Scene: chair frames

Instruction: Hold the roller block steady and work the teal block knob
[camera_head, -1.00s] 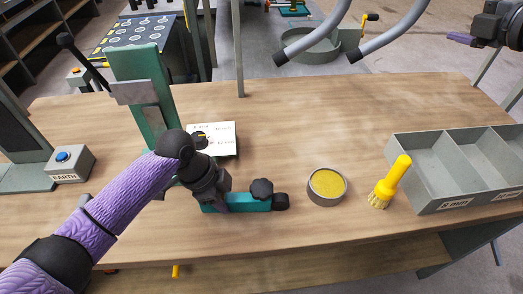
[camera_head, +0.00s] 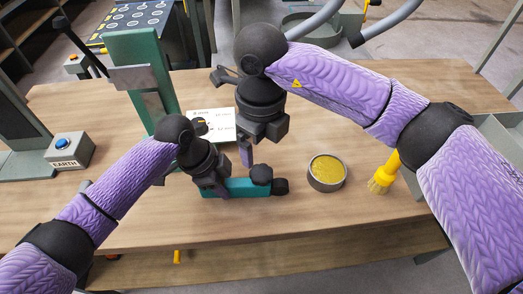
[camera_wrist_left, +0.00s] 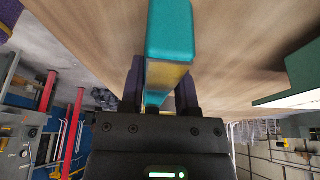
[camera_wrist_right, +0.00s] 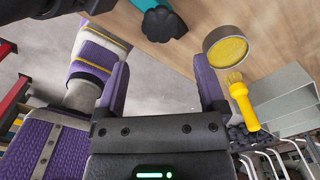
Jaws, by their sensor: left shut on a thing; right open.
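The teal roller block (camera_head: 238,188) lies on the workbench, with a black knob (camera_head: 261,174) on top and a dark roller (camera_head: 281,187) at its right end. My left gripper (camera_head: 213,190) is shut on the block's left part. In the left wrist view the teal block (camera_wrist_left: 170,35) runs between the two fingers. My right gripper (camera_head: 246,157) is open and empty, above the block and a little left of the knob. In the right wrist view the knob (camera_wrist_right: 163,24) shows at the top, beyond the fingers and apart from them.
A grey compartment bin (camera_head: 500,135) is partly hidden by my right arm. Behind are a white card (camera_head: 220,122) and a teal upright (camera_head: 135,60). An EARTH box (camera_head: 70,153) stands left.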

